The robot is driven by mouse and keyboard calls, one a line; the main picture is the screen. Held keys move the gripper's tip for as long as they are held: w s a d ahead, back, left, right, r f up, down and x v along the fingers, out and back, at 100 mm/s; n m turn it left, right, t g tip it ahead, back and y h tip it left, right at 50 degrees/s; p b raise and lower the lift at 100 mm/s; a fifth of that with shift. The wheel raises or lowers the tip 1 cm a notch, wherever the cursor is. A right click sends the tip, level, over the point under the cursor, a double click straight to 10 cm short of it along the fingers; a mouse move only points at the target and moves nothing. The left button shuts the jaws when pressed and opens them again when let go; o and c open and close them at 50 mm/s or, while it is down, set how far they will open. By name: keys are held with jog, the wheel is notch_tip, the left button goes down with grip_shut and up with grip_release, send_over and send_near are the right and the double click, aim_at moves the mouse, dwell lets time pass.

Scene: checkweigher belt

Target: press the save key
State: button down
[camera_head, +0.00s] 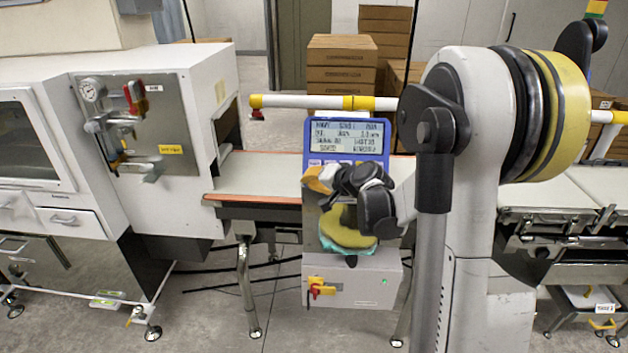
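The blue control panel (308,134) stands at the belt, with a lit display (346,137) showing lines of dark text. A row of light keys (316,162) shows under the display at its left. Their labels are too small to read, so I cannot tell which is the save key. My gripper (322,181) is in front of the lower part of the panel, just below the visible keys. My dark wrist hides much of the panel's lower edge. I cannot tell whether the gripper touches the panel or whether its fingers are open or shut.
A white and yellow rail (300,102) runs behind the panel. The belt (260,175) extends left to a white machine cabinet (180,204). A grey box with a red-yellow switch (318,288) sits below the panel. Cardboard boxes (340,62) are stacked behind.

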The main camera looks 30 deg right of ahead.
jog(key=shift+s+a+r, duration=0.1)
jog(key=shift+s+a, duration=0.05)
jog(key=shift+s, duration=0.05)
jog(key=shift+s+a+r+p, duration=0.25)
jog(key=shift+s+a+r, duration=0.15)
jog(key=shift+s, duration=0.2)
jog(key=shift+s+a+r+p, duration=0.35)
jog(key=shift+s+a, duration=0.1)
jog(key=shift+s, duration=0.2)
jog(key=shift+s+a+r+p, duration=0.2)
jog(key=shift+s+a+r, duration=0.2)
jog(key=shift+s, duration=0.2)
jog(key=s+a+r, duration=0.1)
jog(key=s+a+p, duration=0.1)
jog(key=s, duration=0.1)
jog(key=s+a+r+p, duration=0.1)
jog(key=shift+s+r, duration=0.2)
jog(key=shift+r, duration=0.15)
